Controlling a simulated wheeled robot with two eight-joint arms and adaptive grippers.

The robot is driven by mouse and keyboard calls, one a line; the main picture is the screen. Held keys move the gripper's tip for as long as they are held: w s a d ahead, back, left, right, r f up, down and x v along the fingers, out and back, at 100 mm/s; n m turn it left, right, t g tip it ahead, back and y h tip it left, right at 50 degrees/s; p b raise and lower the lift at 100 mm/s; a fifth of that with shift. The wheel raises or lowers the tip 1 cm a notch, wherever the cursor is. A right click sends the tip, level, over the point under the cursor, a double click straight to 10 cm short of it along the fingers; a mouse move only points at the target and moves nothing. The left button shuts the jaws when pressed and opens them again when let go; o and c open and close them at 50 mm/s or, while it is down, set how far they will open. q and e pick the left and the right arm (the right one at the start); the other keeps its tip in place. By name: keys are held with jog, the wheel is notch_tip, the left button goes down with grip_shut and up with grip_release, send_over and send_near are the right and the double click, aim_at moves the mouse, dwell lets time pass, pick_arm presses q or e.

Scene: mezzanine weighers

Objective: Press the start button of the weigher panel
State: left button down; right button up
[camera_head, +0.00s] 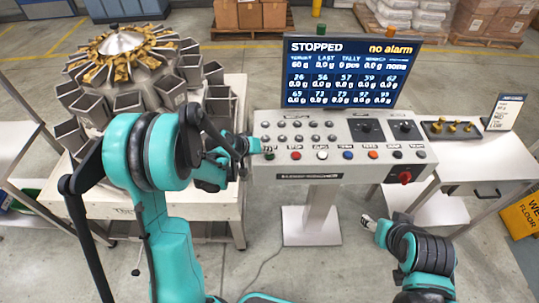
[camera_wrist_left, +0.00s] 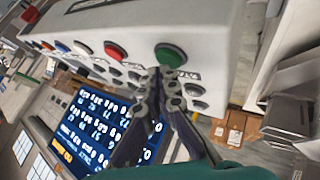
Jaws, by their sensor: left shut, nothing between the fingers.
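The weigher panel (camera_head: 338,172) is a pale box on a post, with a row of coloured buttons along its front. The green start button (camera_wrist_left: 171,55) is at the row's left end in the head view, mostly hidden there by my left gripper (camera_head: 262,147). In the left wrist view my left gripper (camera_wrist_left: 165,73) is shut and empty, its tips right at the green button's edge; I cannot tell whether they touch. The red button (camera_head: 296,155) is beside it. The screen (camera_head: 340,72) reads STOPPED, no alarm. My right gripper (camera_head: 369,222) is low, apart from the panel.
The weigher with its metal buckets (camera_head: 125,75) stands on a white table at the left. A red knob (camera_head: 405,177) sticks out at the panel's lower right. A side table (camera_head: 480,167) holds a tray of brass weights (camera_head: 452,127). A yellow floor sign (camera_head: 523,213) stands at far right.

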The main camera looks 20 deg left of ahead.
aim_at(268, 156)
pick_arm(q)
jog(key=shift+f+b, duration=0.4)
jog(key=shift+r, duration=0.15)
dwell(0.5)
jog(key=shift+r+p, duration=0.55)
jog(key=shift+r, duration=0.2)
jog(key=shift+r+p, duration=1.7)
jog(key=shift+r, duration=0.8)
